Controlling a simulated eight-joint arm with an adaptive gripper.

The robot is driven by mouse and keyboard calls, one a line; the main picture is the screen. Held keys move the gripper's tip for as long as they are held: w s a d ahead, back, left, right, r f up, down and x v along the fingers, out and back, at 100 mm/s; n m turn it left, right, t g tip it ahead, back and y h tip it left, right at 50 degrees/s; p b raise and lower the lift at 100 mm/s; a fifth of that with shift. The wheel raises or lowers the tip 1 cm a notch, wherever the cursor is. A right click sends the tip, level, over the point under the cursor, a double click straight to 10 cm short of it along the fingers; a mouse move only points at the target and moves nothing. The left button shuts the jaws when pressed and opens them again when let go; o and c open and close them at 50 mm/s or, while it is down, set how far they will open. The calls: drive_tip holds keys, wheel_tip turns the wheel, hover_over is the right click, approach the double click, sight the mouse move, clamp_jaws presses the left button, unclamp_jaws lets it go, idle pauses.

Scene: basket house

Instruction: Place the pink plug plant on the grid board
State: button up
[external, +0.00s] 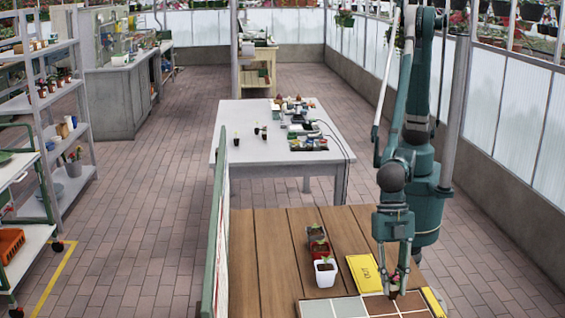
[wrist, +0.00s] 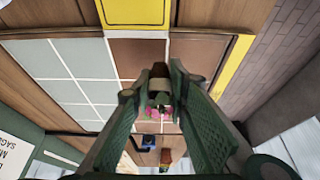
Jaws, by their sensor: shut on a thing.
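My gripper (external: 396,280) is shut on the pink plug plant (external: 393,293), which hangs low over the brown side of the grid board (external: 335,308). In the wrist view the plant's dark plug and pink blooms (wrist: 158,112) show between the fingers of my gripper (wrist: 158,86). The grid board (wrist: 82,60) has grey-green tiles on the left and brown tiles on the right, split by pale lines. The fingers hide part of the brown tiles. I cannot tell whether the plug touches the board.
A white pot (external: 326,273), a red pot (external: 319,248) and a dark pot (external: 315,233) with seedlings stand in a row on the wooden table (external: 268,265). A yellow card (external: 365,272) lies beside the board. A green-edged panel (external: 217,245) stands along the table's left edge.

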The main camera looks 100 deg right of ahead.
drive_tip(key=shift+f, duration=0.7)
drive_tip(key=shift+f, duration=0.15)
drive_tip(key=o, duration=0.7)
drive_tip(key=shift+p+v, duration=1)
drive_tip(key=shift+v, duration=5.15)
